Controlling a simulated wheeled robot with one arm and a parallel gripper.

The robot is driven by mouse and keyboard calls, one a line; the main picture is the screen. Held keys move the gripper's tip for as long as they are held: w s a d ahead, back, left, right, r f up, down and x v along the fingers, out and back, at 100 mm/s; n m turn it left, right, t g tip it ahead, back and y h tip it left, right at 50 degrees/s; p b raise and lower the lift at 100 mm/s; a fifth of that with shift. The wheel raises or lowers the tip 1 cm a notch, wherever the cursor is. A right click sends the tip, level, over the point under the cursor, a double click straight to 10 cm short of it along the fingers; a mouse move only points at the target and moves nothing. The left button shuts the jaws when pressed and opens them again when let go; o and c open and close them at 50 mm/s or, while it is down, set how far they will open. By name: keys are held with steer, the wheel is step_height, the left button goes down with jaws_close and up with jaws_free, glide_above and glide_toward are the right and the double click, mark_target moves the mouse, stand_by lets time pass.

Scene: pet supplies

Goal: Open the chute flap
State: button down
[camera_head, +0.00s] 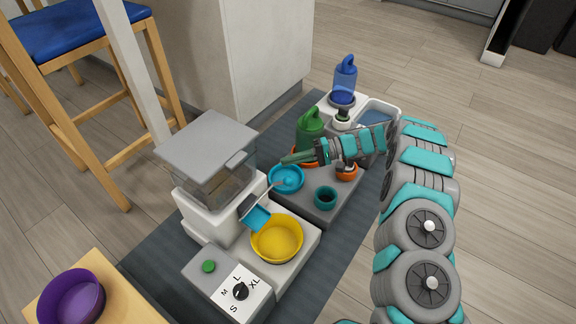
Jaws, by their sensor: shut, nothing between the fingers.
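The pet feeder (205,205) stands left of centre, with a white body, a clear hopper and a grey lid (208,143). A blue piece that looks like its chute flap (257,218) sits at the feeder's front right, slanting above the yellow bowl (277,240). I cannot tell whether the flap is open or shut. My gripper (284,160) is shut and empty. It reaches in from the right and points left, beyond the flap, next to the green jug and above the far rim of the cyan bowl. It appears apart from the flap.
A cyan bowl (285,182), a teal cup (325,198), a green jug (310,125) and an orange item (346,171) crowd the grey tray. A blue bottle (345,75) stands behind. A dial panel (240,290) is in front. A purple bowl (72,297) sits lower left.

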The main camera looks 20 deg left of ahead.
steer(key=w+d+f, duration=0.4)
steer(key=d, duration=0.3)
steer(key=shift+w+f+p, duration=0.25)
steer(key=shift+f+p, duration=0.15)
steer(key=shift+r, duration=0.1)
steer(key=s+d+r+t+h, duration=0.1)
steer(key=s+d+r+h, duration=0.2)
steer(key=s+r, duration=0.6)
steer(key=s+d+r+h, duration=0.25)
steer(key=s+r, duration=0.35)
steer(key=r, duration=0.7)
steer(key=s+d+r+m+t+h, duration=0.15)
steer(key=s+d+h, duration=0.25)
steer(key=s+d, duration=0.9)
steer(key=s+d+r+m+t+h, duration=0.1)
steer(key=s+d+m+t+h, duration=0.3)
steer(key=s+d, duration=0.9)
step_height(320, 180, up, 12)
steer(key=s+a+n+p, duration=0.2)
steer(key=p, duration=1.1)
steer(key=shift+a+r+g, duration=0.25)
steer(key=shift+a+g, duration=0.1)
steer(key=shift+g, duration=0.1)
